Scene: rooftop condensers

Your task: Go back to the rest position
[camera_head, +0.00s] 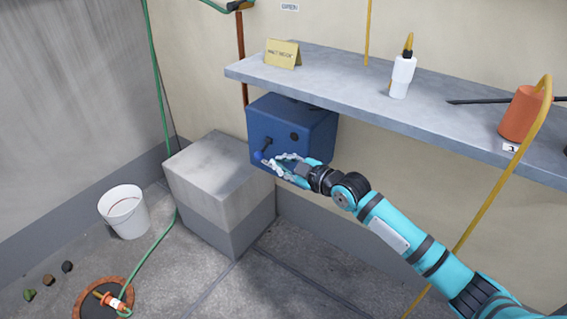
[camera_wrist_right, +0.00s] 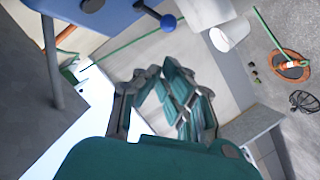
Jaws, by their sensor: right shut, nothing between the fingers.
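My right gripper (camera_head: 272,165) is in front of the blue box (camera_head: 310,125) under the shelf, close to the box's lever with a blue ball knob (camera_head: 258,155). In the right wrist view my right gripper (camera_wrist_right: 160,75) has its fingertips close together with nothing between them. The lever's blue knob (camera_wrist_right: 168,21) shows there apart from the fingers, at the top. The blue box (camera_wrist_right: 105,15) also shows at the top of that view. My left gripper is not in view.
A grey shelf (camera_head: 340,85) above the box carries a sign (camera_head: 282,54), a white bottle (camera_head: 402,77) and an orange can (camera_head: 520,113). A concrete block (camera_head: 215,165) stands left of the box. A white bucket (camera_head: 123,211) and a green hose (camera_head: 158,245) are on the floor.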

